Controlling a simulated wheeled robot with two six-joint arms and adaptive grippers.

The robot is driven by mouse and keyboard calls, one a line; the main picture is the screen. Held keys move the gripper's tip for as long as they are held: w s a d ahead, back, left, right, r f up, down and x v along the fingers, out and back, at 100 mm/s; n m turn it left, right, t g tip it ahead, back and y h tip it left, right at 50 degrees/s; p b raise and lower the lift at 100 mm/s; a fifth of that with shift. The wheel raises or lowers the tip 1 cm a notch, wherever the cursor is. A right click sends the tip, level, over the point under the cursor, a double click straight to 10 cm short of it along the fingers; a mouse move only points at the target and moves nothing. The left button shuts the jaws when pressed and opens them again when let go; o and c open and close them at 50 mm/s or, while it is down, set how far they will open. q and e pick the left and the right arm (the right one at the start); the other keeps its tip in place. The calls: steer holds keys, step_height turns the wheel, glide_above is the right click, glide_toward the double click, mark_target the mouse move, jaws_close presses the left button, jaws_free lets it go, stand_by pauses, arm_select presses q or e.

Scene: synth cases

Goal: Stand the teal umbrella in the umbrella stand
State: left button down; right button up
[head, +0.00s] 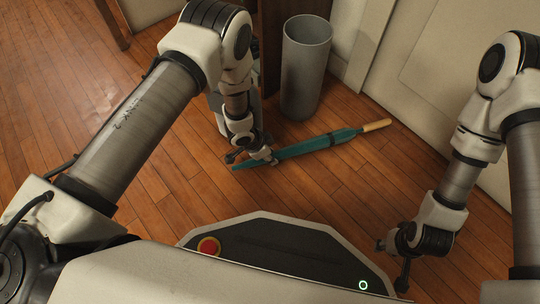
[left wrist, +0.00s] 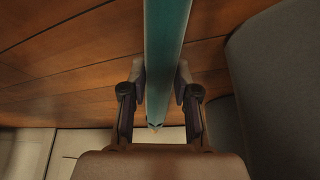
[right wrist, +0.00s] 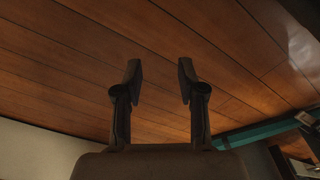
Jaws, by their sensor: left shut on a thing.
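The teal umbrella (head: 310,145) lies at a slant, close to the floor, its wooden handle to the right and its narrow tip to the left. I cannot tell whether it is off the boards. My left gripper (head: 262,157) is shut on it near the tip end. In the left wrist view the umbrella (left wrist: 166,40) runs between the fingers (left wrist: 159,85). The grey umbrella stand (head: 305,75) is an upright cylinder behind the umbrella, open at the top. My right gripper (head: 392,265) is open and empty, low at the right; its fingers show apart in the right wrist view (right wrist: 160,75).
The wooden floor (head: 160,170) is clear to the left and around the umbrella. A pale panelled door or wall (head: 430,60) rises at the back right. A dark wooden post (head: 272,50) stands just left of the stand. A wooden leg (head: 112,22) shows at top left.

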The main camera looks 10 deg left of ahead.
arm_select(q)
steer(key=shift+f, duration=0.2)
steer(key=c, duration=1.2)
jaws_free()
steer(key=shift+o, duration=0.2)
steer(key=shift+r, duration=0.35)
steer(key=p+v, duration=0.7)
steer(key=v, duration=0.4)
steer(key=shift+a+r, duration=0.2)
steer(key=shift+r, duration=0.15)
steer(key=shift+s, duration=0.2)
